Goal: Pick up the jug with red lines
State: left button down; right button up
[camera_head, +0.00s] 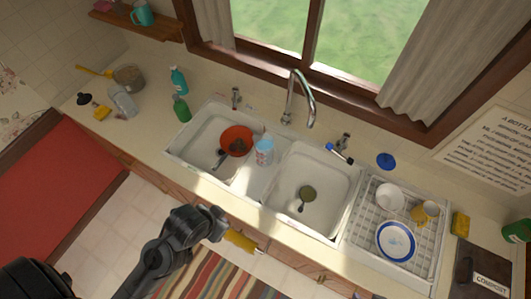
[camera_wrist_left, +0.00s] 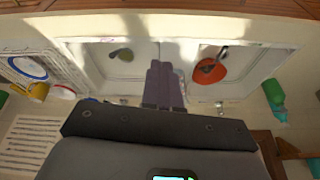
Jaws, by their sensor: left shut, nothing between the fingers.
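The jug (camera_head: 264,150) is pale blue and white, with faint reddish markings. It stands upright on the rim between the two sink basins in the head view. My left gripper (camera_head: 213,217) shows in the head view in front of the sink's lower edge, apart from the jug. In the left wrist view the gripper's fingers (camera_wrist_left: 163,68) are together and empty. My right gripper is not in view.
The faucet (camera_head: 301,97) rises behind the divider. Green bottles (camera_head: 181,107) stand left. The drying rack (camera_head: 358,228) holds dishes at right.

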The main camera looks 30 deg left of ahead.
pick_arm(q)
grip_release()
dwell(0.6)
jog(key=shift+w, duration=0.1)
